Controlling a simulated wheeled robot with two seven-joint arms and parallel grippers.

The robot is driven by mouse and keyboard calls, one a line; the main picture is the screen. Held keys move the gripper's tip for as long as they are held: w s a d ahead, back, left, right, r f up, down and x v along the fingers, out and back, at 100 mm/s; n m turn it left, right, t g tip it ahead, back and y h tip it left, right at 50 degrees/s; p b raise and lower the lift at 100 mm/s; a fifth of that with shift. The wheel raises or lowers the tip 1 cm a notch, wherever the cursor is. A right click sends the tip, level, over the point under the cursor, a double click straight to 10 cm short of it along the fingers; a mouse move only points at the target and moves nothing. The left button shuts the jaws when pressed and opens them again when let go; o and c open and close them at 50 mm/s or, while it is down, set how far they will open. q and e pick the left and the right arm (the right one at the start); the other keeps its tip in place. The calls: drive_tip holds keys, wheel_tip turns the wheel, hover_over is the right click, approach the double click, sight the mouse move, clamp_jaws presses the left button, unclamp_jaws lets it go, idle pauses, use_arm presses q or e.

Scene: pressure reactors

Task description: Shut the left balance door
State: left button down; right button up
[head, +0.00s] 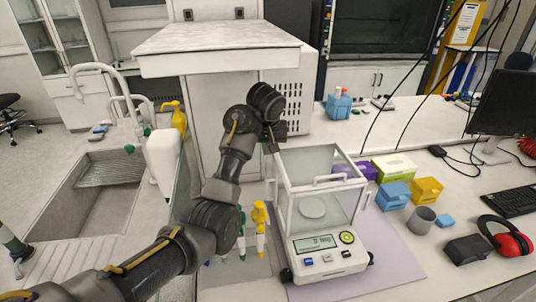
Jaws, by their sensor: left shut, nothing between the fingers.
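The balance (325,259) stands on a mat on the bench, with a clear glass chamber framed in white above its display. A round pan (312,206) shows inside the chamber. The left balance door is on the chamber's left side, seen nearly edge-on; I cannot tell how far it is open. My left arm reaches in from the lower left. My left gripper (272,146) is shut and empty, pointing down at the upper rear left corner of the chamber. I cannot tell whether it touches the door. My right gripper is out of view.
Yellow and green-tipped bottles (260,222) stand left of the balance, close to my forearm. Blue (394,195) and yellow (427,190) boxes, a grey cup (421,219) and red earmuffs (508,237) lie to the right. A sink (100,195) is at left. A raised white-topped cabinet (220,45) stands behind.

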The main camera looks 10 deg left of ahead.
use_arm(q)
drive_tip(key=w+d+p+x, duration=0.1)
drive_tip(key=p+x, duration=0.1)
drive_tip(key=x, duration=0.7)
drive_tip(key=shift+s+a+f+p, duration=0.1)
drive_tip(key=shift+s+f+p, duration=0.15)
drive_tip(key=shift+s+p, duration=0.75)
drive_tip(key=shift+s+a+f+p, duration=0.1)
drive_tip(key=shift+s+f+p, duration=0.1)
drive_tip(key=shift+s+p, duration=0.75)
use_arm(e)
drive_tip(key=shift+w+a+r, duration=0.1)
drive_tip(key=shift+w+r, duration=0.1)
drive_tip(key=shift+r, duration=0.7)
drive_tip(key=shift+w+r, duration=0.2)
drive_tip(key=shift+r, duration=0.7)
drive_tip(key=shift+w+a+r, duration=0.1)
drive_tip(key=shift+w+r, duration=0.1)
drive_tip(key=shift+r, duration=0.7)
